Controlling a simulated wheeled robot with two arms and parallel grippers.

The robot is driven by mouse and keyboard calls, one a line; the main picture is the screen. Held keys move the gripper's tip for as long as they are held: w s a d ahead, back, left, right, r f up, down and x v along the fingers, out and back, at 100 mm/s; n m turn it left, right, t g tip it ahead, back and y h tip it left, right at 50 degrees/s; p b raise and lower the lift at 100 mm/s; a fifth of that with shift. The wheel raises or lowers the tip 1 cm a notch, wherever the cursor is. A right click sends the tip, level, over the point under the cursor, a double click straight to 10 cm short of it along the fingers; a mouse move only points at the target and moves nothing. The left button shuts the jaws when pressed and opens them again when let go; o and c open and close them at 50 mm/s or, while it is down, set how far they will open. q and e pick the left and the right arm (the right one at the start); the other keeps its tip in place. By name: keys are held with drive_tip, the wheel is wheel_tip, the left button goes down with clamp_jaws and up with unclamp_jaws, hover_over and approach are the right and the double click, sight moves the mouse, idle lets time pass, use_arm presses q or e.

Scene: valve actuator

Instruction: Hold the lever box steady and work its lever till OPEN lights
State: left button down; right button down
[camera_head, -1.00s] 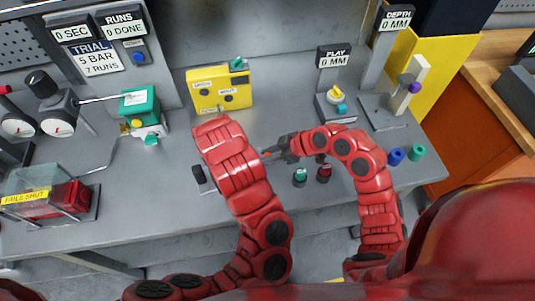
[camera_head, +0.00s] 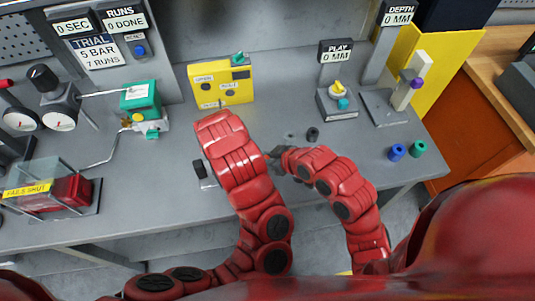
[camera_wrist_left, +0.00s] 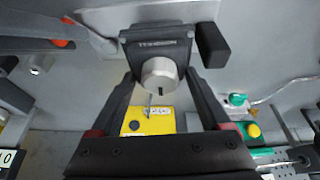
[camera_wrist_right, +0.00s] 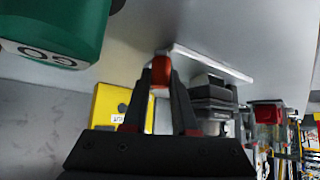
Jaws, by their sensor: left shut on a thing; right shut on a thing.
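The dark lever box (camera_wrist_left: 150,50) with a round silver hub sits between the fingers of my left gripper (camera_wrist_left: 162,75), which is shut on it. In the head view my left forearm hides most of this. The pale lever (camera_wrist_right: 210,62) reaches from the box to a red tip (camera_wrist_right: 160,78). My right gripper (camera_wrist_right: 160,68) is shut on that tip; it also shows in the head view (camera_head: 277,158). The yellow panel (camera_head: 233,97) stands behind the box with small OPEN and other labels. I see no lit lamp on it.
A dial box (camera_head: 340,104), a depth stand (camera_head: 382,110) and blue (camera_head: 397,151) and green (camera_head: 418,148) pieces stand right. A green-topped actuator (camera_head: 140,98) and a clear-covered box (camera_head: 45,180) stand left.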

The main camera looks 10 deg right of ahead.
drive_tip(key=shift+s+a+f+m, duration=0.1)
drive_tip(key=shift+s+a+m, duration=0.1)
drive_tip(key=shift+m, duration=0.1)
drive_tip(key=c, duration=0.7)
unclamp_jaws()
drive_tip(key=shift+d, duration=0.1)
drive_tip(key=shift+w, duration=0.1)
